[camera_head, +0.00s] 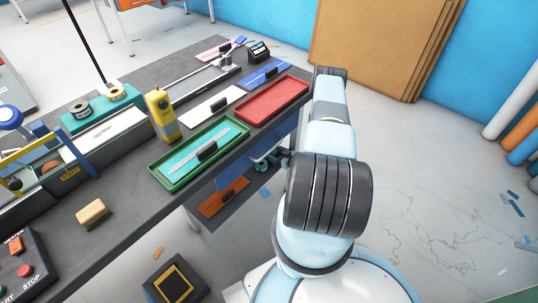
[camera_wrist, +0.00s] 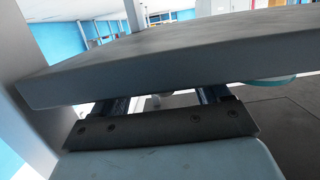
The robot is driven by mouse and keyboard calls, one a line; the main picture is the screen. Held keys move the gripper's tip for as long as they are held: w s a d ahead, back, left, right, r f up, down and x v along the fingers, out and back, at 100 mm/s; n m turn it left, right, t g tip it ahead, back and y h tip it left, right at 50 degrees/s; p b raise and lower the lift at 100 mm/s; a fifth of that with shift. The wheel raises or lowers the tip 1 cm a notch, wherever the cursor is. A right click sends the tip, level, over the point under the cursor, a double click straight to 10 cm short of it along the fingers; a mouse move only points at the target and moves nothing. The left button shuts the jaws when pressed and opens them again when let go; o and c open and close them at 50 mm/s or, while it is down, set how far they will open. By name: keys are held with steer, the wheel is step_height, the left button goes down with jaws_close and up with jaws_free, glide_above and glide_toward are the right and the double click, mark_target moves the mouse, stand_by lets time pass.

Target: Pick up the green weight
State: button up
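I cannot single out a clearly green weight. My gripper (camera_wrist: 160,103) shows two finger bases set wide apart in the wrist view; a thick grey slab, likely the table's edge, hides the tips. In the head view, part of my gripper (camera_head: 272,157) shows low beside the table's right side, right of the green tray and below the tabletop. No held thing is visible.
The grey table (camera_head: 150,205) also bears a red tray (camera_head: 272,100), a yellow device (camera_head: 161,114), a teal tape holder (camera_head: 97,108), a sponge-like block (camera_head: 93,213) and more boards with dark blocks. Floor right of my arm is mostly clear. Brown panels (camera_head: 380,45) lean at the back wall.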

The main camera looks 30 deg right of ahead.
steer(key=c, duration=0.9)
steer(key=shift+r, duration=0.15)
